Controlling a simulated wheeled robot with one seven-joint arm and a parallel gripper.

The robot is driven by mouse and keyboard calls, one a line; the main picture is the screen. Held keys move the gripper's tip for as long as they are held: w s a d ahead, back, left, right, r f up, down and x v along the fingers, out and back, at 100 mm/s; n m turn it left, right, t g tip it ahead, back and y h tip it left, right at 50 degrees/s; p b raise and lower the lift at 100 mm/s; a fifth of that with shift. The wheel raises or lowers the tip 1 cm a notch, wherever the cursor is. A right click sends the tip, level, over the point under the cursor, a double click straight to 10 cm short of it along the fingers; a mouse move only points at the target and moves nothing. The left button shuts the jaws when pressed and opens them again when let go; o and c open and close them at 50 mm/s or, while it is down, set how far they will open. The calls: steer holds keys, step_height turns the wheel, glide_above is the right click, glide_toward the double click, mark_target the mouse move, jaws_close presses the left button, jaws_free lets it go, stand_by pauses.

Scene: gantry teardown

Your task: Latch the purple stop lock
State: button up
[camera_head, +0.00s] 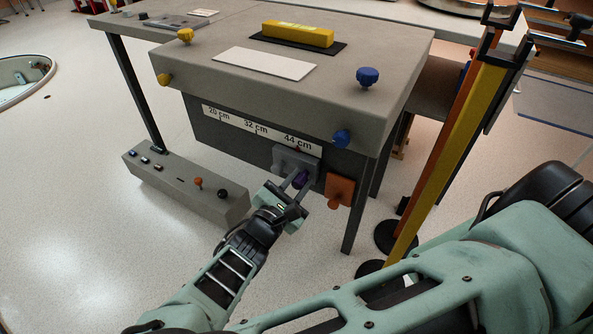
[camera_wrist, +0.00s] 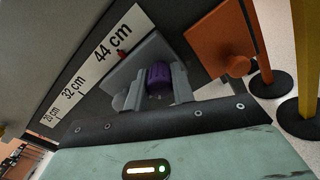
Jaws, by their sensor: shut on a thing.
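The purple stop lock (camera_head: 300,179) is a small knob on a grey sliding block (camera_head: 290,160) at the front panel of the table, beneath the 44 cm label. My gripper (camera_head: 297,180) is shut on the purple knob, with one finger on each side. In the wrist view the purple lock (camera_wrist: 158,82) shows between the two grey fingers (camera_wrist: 160,90). A red pointer (camera_wrist: 121,53) on the block sits by the 44 cm mark. The fingers hide the lower part of the knob. I cannot tell whether the lock is latched.
An orange plate with a knob (camera_head: 339,188) is just right of the block. A grey control box (camera_head: 185,185) lies on the floor at left. Yellow and orange posts (camera_head: 440,170) on black bases stand at right.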

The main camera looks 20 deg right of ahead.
steer(key=m+p, duration=0.2)
steer(key=m, duration=0.2)
steer(key=shift+s+r+m, duration=0.1)
steer(key=shift+m, duration=0.2)
steer(key=shift+m+p, duration=0.75)
steer(key=shift+m, duration=1.75)
steer(key=o, duration=1)
steer(key=shift+a, duration=0.1)
